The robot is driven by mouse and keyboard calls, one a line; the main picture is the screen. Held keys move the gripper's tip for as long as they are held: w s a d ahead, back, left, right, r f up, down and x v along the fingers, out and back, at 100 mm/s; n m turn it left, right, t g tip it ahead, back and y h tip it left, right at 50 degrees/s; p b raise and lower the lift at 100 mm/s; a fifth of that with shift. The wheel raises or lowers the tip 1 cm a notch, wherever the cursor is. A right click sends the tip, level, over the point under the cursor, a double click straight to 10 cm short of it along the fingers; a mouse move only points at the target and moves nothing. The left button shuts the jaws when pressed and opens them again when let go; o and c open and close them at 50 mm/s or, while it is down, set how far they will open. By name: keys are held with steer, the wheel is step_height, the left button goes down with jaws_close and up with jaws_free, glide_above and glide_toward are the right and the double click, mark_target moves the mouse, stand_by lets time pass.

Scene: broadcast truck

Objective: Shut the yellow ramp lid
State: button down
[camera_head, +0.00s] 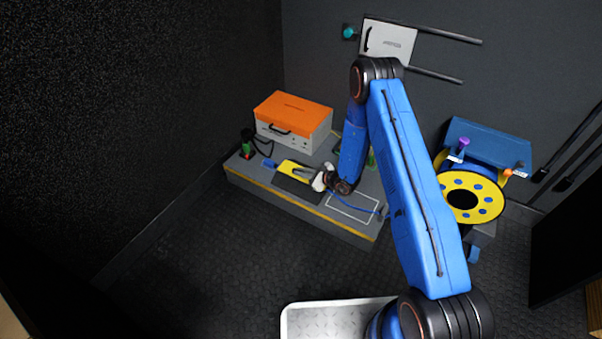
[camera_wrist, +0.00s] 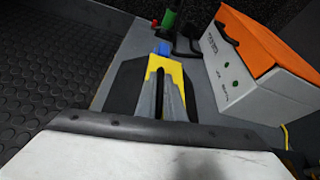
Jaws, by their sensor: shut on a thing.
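The yellow ramp lid (camera_head: 286,164) lies over the dark cable ramp (camera_head: 296,185) on the grey platform. My gripper (camera_head: 297,170) is at the lid, its grey fingers reaching along it. In the wrist view the yellow lid (camera_wrist: 178,72) shows around and beyond the fingertips of my gripper (camera_wrist: 160,74), which are close together with a narrow dark gap. The dark ramp (camera_wrist: 125,88) shows to the left. My gripper is shut on the lid. The fingers and wrist hide the lid's near part, and I cannot tell how far it is tilted.
A blue connector (camera_head: 269,163) sits past the lid's far end. A white case with an orange top (camera_head: 293,112) stands behind on the platform (camera_head: 245,172). A green and black item (camera_head: 246,146) stands at the left corner. A yellow cable reel (camera_head: 482,183) is at the right.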

steer(key=c, duration=1.9)
jaws_free()
steer(key=shift+f, duration=0.1)
steer(key=shift+o, duration=0.2)
steer(key=v, duration=1.7)
steer(key=shift+d, duration=0.15)
steer(key=shift+s, duration=0.1)
steer(key=shift+r, duration=0.2)
